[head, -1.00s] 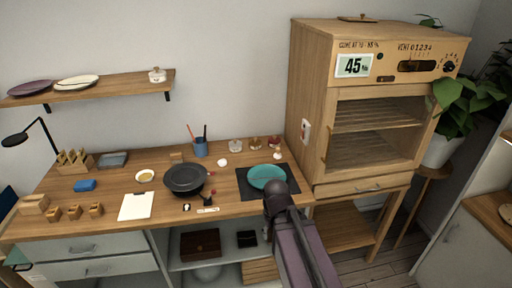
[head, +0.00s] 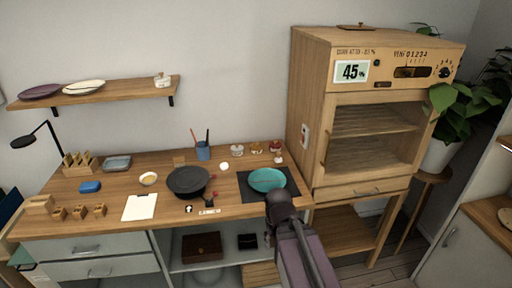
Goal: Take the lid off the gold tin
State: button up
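A small gold-coloured tin (head: 257,149) stands at the back right of the wooden workbench, in a row between a pale jar (head: 237,150) and a red-topped jar (head: 275,146). It is too small to make out the lid's edge, but it looks closed. My arm rises from the bottom of the head view, and its dark joint stands in front of the bench's front edge, well short of the tin. No gripper fingers can be made out.
A teal bowl (head: 267,180) sits on a dark mat (head: 291,183) in front of the jars. Left of it are a dark pan (head: 187,180) and a blue cup of tools (head: 203,153). A tall wooden cabinet (head: 312,100) bounds the bench on the right.

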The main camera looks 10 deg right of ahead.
aim_at(256, 146)
jog(key=u, duration=1.3)
jog(key=i, duration=0.55)
jog(key=z, duration=1.5)
jog(key=i, duration=0.35)
jog(key=u, duration=0.25)
